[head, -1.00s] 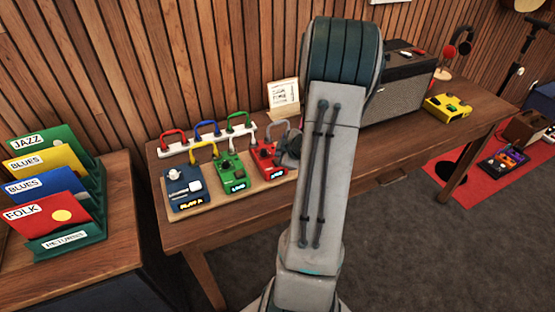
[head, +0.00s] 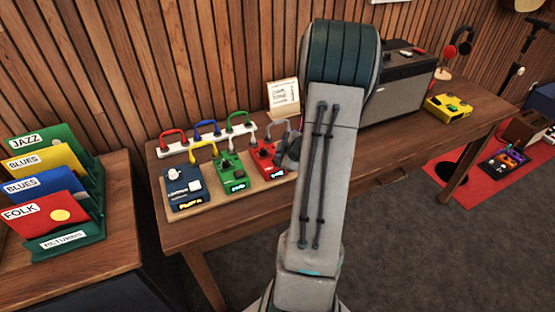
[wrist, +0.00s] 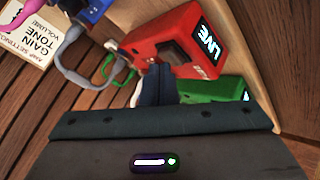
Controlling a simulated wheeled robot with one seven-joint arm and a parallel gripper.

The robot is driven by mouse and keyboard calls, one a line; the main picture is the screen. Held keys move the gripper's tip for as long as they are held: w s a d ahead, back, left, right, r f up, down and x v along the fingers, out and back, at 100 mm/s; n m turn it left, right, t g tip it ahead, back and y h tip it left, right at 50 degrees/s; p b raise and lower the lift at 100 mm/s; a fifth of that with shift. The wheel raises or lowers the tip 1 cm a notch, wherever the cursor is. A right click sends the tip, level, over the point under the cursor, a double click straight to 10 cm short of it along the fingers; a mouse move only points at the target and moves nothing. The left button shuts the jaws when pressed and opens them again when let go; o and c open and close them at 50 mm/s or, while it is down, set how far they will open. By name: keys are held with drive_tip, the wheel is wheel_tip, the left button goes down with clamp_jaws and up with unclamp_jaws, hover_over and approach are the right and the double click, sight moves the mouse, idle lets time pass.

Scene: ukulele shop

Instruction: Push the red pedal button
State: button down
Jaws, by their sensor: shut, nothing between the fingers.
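The red pedal (head: 263,157) is the rightmost of three pedals on a wooden board on the table. In the wrist view the red pedal (wrist: 165,36) shows a lit "LIVE" label and a dark block (wrist: 187,53) on its top face. My gripper (head: 288,152) is at the right side of the red pedal in the head view, partly hidden by my arm. In the wrist view my gripper's shut, dark fingers (wrist: 156,78) point at the red pedal's near edge, with nothing held. I cannot tell whether they touch it.
The green pedal (head: 231,173) and blue pedal (head: 183,188) stand left of the red one. Coloured cables (head: 207,129) arch behind them. A small sign (head: 283,96) and an amplifier (head: 400,88) stand at the back. A yellow pedal (head: 449,106) is farther right.

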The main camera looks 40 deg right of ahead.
idle(0.3)
drive_tip(key=shift+r+p, duration=0.5)
drive_tip(key=shift+p, duration=0.15)
wheel_tip(320, 180, up, 6)
drive_tip(key=p, duration=0.6)
idle(1.6)
